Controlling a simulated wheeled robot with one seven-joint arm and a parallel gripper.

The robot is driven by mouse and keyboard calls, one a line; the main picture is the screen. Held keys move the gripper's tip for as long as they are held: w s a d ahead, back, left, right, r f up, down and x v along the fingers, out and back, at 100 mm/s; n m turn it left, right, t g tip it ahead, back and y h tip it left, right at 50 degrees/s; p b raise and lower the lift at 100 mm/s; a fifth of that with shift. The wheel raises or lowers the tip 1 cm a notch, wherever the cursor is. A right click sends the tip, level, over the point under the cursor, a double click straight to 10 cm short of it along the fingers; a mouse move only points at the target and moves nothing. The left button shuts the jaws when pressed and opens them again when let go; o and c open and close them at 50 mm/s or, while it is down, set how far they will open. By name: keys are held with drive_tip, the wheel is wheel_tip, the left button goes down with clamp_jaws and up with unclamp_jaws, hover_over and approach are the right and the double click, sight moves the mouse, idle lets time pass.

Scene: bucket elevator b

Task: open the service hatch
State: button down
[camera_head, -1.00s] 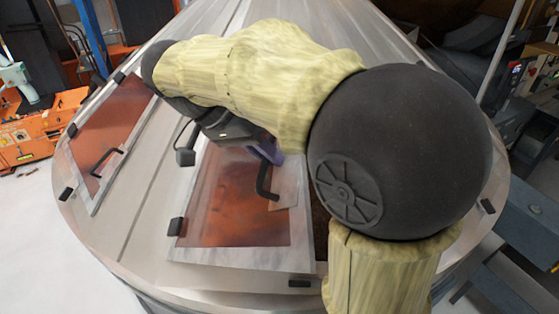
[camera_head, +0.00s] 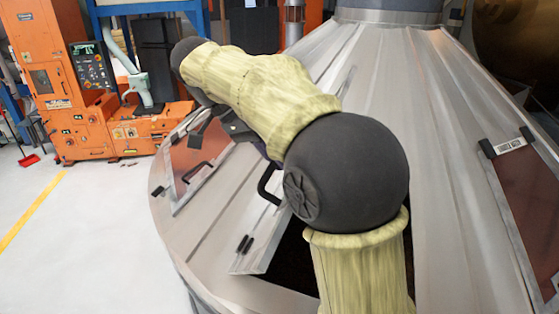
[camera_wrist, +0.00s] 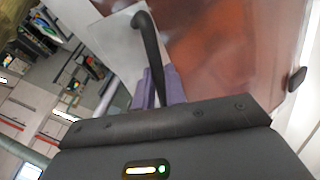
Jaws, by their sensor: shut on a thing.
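The service hatch (camera_head: 264,243) is a metal-framed panel on the sloped grey cone, raised from the surface with a dark opening (camera_head: 292,262) beside it. Its black handle (camera_head: 268,186) stands out next to my arm. In the wrist view the hatch's reddish window (camera_wrist: 225,45) and the curved black handle (camera_wrist: 148,42) are close. My gripper (camera_wrist: 157,88), with purple fingers, is shut on the handle. In the head view my arm hides the fingers and part of the hatch.
A second reddish hatch (camera_head: 198,150) lies closed on the cone at left, and another (camera_head: 532,195) at right. An orange machine (camera_head: 75,85) stands on the pale floor behind at left.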

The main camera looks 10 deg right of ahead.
drive_tip(key=c, duration=1.5)
unclamp_jaws()
drive_tip(key=shift+w+f, duration=0.1)
drive_tip(key=shift+w, duration=0.1)
drive_tip(key=shift+s, duration=0.1)
